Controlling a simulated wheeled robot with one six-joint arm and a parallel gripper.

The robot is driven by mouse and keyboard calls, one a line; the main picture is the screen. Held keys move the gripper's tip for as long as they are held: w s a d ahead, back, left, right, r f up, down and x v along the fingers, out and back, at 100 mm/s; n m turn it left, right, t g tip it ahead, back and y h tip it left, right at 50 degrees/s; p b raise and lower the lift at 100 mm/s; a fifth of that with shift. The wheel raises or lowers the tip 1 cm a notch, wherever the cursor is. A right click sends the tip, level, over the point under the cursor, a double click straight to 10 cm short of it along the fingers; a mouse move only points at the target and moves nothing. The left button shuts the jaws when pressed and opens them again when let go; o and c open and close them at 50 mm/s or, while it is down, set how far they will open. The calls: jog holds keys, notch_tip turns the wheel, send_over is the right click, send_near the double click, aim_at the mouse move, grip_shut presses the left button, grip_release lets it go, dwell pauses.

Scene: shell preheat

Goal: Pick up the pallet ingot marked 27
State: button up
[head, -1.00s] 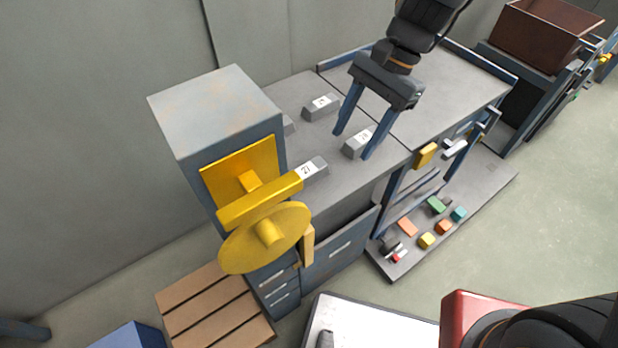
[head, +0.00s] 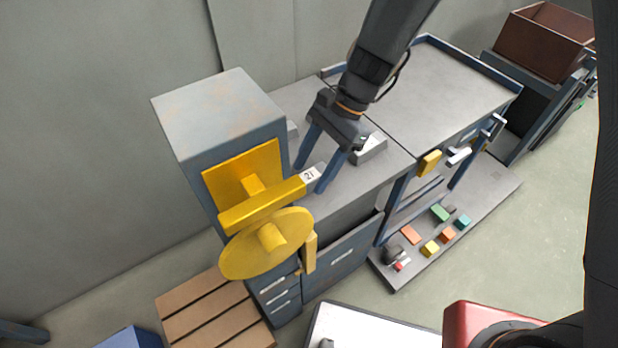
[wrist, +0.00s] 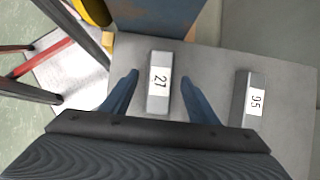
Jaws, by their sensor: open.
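The ingot marked 27 (wrist: 158,82) is a grey bar with a white label, lying on the grey bench top. In the head view only its labelled end (head: 310,174) shows beside the yellow handle bar; the rest is hidden. My gripper (head: 308,179) is open over it, pointing down. In the wrist view my gripper's two blue fingers (wrist: 160,79) stand on either side of the ingot, with gaps on both sides. I cannot tell how far the fingertips are above the bench.
Another ingot marked 95 (wrist: 244,98) lies to the right in the wrist view. A grey cabinet (head: 215,105) with a yellow door and wheel (head: 268,243) stands close left of my gripper. A lower shelf (head: 405,275) holds several coloured blocks.

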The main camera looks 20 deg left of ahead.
jog(key=shift+f, duration=0.2)
dwell(0.7)
grip_shut()
